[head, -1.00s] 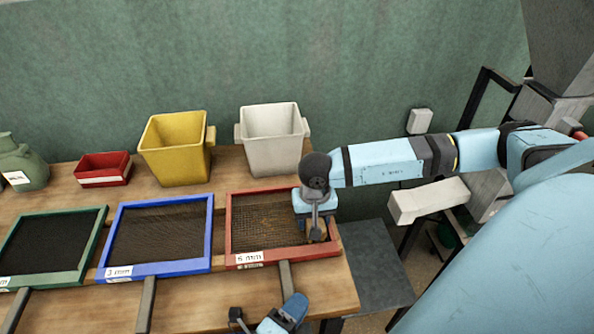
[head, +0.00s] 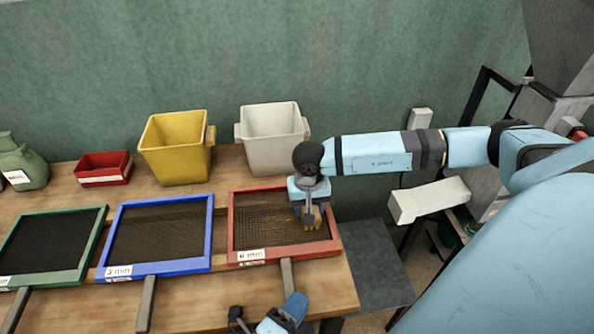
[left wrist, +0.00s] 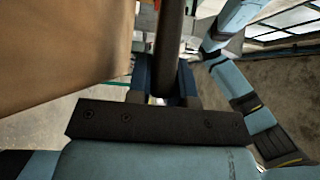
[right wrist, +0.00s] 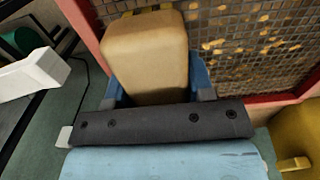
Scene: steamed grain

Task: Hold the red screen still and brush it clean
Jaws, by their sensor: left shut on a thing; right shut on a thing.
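The red-framed screen (head: 335,246), labelled 6 mm, lies flat at the right end of the bench. Its handle (head: 287,275) points to the front edge. My left gripper (head: 287,312) is at the bottom of the head view, shut on this handle, a dark bar (left wrist: 170,35) in the left wrist view. My right gripper (head: 310,201) is over the screen's right part, shut on a brush with pale bristles (head: 312,221). In the right wrist view the brush's tan block (right wrist: 145,50) sits between the fingers. Yellow-brown bits (right wrist: 262,45) dot the mesh there. Bristle contact is mostly hidden.
A blue-framed screen (head: 210,235) and a green-framed screen (head: 92,245) lie to the left. A yellow bin (head: 175,160), a white bin (head: 272,155), a red tray (head: 104,180) and a green jug (head: 25,175) stand behind. The bench ends right of the red screen.

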